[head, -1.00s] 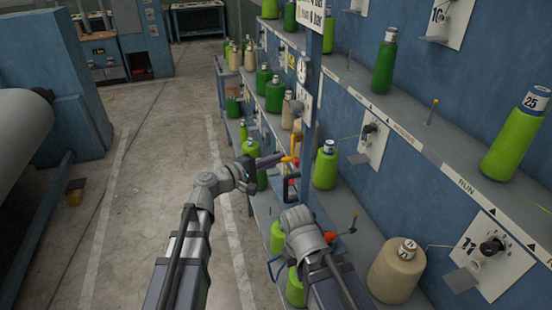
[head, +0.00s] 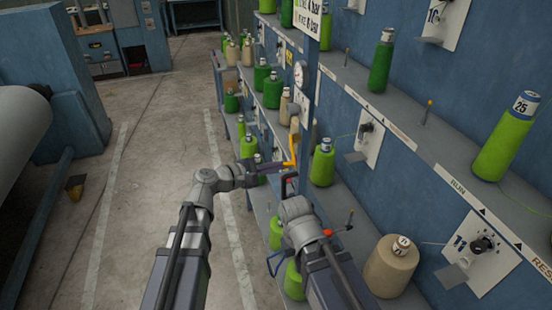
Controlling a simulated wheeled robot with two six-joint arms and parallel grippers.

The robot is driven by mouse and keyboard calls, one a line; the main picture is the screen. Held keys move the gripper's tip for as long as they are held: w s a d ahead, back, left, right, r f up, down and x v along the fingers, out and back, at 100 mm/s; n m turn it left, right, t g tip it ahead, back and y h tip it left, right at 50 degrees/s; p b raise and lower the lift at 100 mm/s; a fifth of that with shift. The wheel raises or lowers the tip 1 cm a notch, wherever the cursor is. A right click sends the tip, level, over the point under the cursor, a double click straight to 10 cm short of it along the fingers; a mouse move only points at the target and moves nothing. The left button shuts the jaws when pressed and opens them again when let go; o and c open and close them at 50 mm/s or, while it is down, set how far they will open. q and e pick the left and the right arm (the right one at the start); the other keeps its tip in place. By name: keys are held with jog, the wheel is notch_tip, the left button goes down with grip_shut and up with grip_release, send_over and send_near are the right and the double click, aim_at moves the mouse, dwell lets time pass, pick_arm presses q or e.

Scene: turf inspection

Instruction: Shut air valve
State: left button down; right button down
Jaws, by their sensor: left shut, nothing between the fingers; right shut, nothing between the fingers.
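The air valve's yellow lever (head: 294,147) stands roughly upright beside the blue post of the rack, below a round pressure gauge (head: 299,76). My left gripper (head: 284,166) is shut and empty. Its tip is at the lever's lower end in the picture; I cannot tell whether they touch. My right gripper (head: 290,184) is shut and empty just below, partly hidden behind my own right wrist. The valve body is mostly hidden behind the grippers.
A white pressure sign (head: 307,18) hangs on the post above the gauge. Green cones (head: 322,163) and a beige cone (head: 391,266) stand on the rack shelves close to my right arm. The concrete aisle (head: 150,140) on the left is clear.

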pick_arm(q)
jog(key=s+d+r+n+g+p, duration=0.1)
jog(key=s+r+n+g+p, duration=0.3)
jog(key=n+p, duration=0.3)
jog(key=shift+s+d+r+n+g+p, duration=0.35)
jog(key=shift+r+n+g, duration=0.2)
jog(key=shift+r, duration=0.3)
jog(key=shift+r+t+h, duration=0.1)
jog(key=shift+t+h, duration=0.15)
jog(key=shift+h, duration=0.05)
notch_tip(320, 180, down, 5)
jog(key=b, duration=0.4)
jog(key=r+p+v, duration=0.1)
jog(key=p+v, duration=0.2)
jog(key=v, duration=0.7)
jog(key=shift+s+p, duration=0.15)
jog(key=shift+p, duration=0.2)
